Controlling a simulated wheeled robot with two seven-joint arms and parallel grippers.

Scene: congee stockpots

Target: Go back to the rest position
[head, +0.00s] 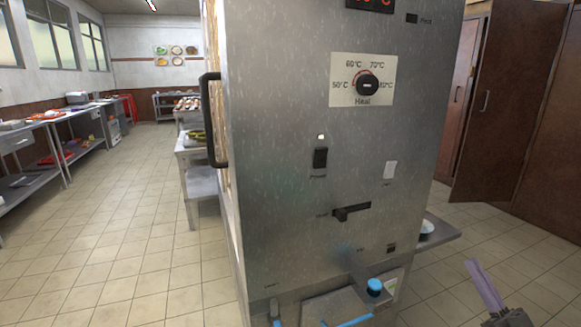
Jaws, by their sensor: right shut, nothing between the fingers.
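My right gripper (484,285) shows at the bottom right corner. Its purplish fingers are shut together with nothing between them and point up and a little to the left. It is apart from the steel cabinet, over the tiled floor in the picture. My left gripper is not in view. The tall steel heating cabinet (290,130) fills the middle of the head view. Its front has a heat dial (367,85) with temperature marks, a black power switch (320,158), a black lever (351,211) and a blue-capped knob (374,287) low down.
A black handle (212,120) sticks out on the cabinet's left edge. A shelf with a pale dish (426,227) juts out behind its right side. Steel worktables (40,120) line the left wall. Brown doors (505,100) stand at the right. Tiled floor (120,240) is clear at left.

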